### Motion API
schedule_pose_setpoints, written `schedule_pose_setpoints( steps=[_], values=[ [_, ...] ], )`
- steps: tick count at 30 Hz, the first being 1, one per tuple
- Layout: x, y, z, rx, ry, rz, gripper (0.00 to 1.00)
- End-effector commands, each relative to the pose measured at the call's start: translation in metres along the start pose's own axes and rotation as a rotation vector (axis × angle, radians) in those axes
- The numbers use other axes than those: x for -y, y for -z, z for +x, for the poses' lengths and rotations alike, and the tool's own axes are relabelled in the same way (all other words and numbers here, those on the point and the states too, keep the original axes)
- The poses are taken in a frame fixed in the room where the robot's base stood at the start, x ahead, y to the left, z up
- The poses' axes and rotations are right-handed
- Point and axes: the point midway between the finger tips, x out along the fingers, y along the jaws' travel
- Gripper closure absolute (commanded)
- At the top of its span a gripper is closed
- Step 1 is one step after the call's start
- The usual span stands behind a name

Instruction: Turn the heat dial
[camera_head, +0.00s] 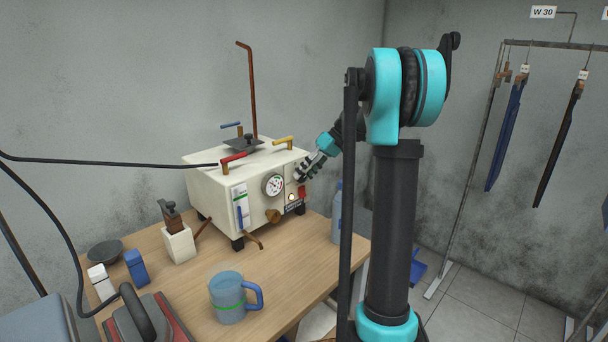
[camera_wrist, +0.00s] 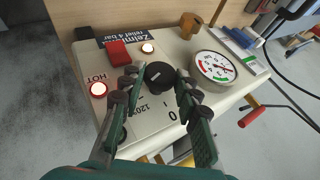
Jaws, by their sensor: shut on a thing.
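The heat dial (camera_wrist: 159,75) is a round black knob with a pale pointer line on the front panel of the cream steam unit (camera_head: 217,190). It shows in the wrist view between my fingers, with "0" and "120" printed beside it. My gripper (camera_wrist: 152,88) has its two green-backed fingers with dark pads on either side of the dial and is shut on it. In the head view my gripper (camera_head: 300,176) is at the right part of the unit's front panel, and the dial is hidden there.
Beside the dial are a pressure gauge (camera_wrist: 214,66), a red switch (camera_wrist: 117,52), a lit lamp (camera_wrist: 148,47) and a red HOT lamp (camera_wrist: 98,89). A blue bottle (camera_head: 337,215) and mug (camera_head: 229,297) stand on the table (camera_head: 290,290). A hose (camera_head: 110,162) crosses left.

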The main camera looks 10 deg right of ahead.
Motion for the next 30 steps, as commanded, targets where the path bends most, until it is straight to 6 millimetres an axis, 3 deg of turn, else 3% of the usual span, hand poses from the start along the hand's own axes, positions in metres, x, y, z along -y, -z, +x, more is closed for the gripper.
schedule_pose_setpoints(
  steps=[12, 29, 30],
  values=[
    [-0.0051, 0.0005, 0.0000, -0.003, 0.184, 0.078, 0.97],
    [-0.0047, 0.0003, 0.0002, -0.002, 0.212, 0.089, 0.97],
    [-0.0047, 0.0003, 0.0002, -0.002, 0.212, 0.089, 0.65]
  ],
)
